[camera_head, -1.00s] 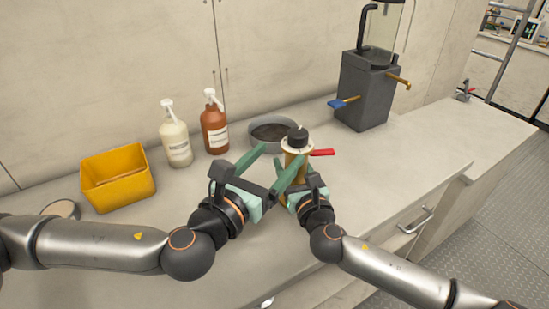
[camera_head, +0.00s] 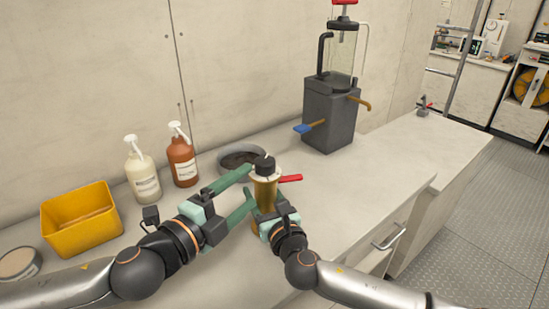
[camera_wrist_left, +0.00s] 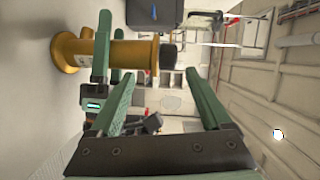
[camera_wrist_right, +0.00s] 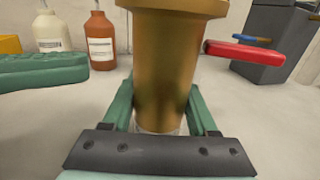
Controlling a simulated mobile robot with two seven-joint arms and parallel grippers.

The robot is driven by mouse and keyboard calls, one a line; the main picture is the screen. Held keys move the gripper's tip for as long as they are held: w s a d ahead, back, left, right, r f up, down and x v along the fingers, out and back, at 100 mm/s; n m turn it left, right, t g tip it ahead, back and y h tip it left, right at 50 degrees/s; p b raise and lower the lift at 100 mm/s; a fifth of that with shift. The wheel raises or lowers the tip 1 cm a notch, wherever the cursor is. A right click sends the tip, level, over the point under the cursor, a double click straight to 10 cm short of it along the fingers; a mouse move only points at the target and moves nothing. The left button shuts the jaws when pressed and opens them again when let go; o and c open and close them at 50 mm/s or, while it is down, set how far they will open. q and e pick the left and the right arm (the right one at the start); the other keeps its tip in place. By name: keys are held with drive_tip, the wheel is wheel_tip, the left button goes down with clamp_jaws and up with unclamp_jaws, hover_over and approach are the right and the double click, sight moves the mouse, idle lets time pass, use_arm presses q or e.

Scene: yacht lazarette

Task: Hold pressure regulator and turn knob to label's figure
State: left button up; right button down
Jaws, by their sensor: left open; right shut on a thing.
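My left gripper (camera_head: 249,182) is open and empty, just left of the regulator and below the knob's height. In the left wrist view the brass body (camera_wrist_left: 125,53) and black knob (camera_wrist_left: 168,57) lie sideways beyond the open fingers (camera_wrist_left: 162,80). No label figure or knob scale is readable.
A red lever (camera_head: 290,178) shows right of the regulator. A grey bowl (camera_head: 241,160), two pump bottles (camera_head: 182,160) and a yellow bin (camera_head: 80,222) stand behind and left. A grey tank unit (camera_head: 330,115) is behind right.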

sight(265, 165)
use_arm(q)
drive_tip(key=w+d+n, duration=0.2)
drive_tip(key=w+n, duration=0.1)
drive_tip(key=n, duration=0.2)
drive_tip(key=w+d+n+h, duration=0.1)
drive_tip(key=w+d+n, duration=0.1)
drive_tip(key=n, duration=0.3)
drive_tip(key=w+d+r+n+g+h, duration=0.1)
drive_tip(key=w+d+n, duration=0.1)
drive_tip(key=w+n, duration=0.2)
drive_tip(key=shift+d+n, duration=0.1)
drive_tip(key=shift+n, duration=0.6)
clamp_jaws()
idle(0.4)
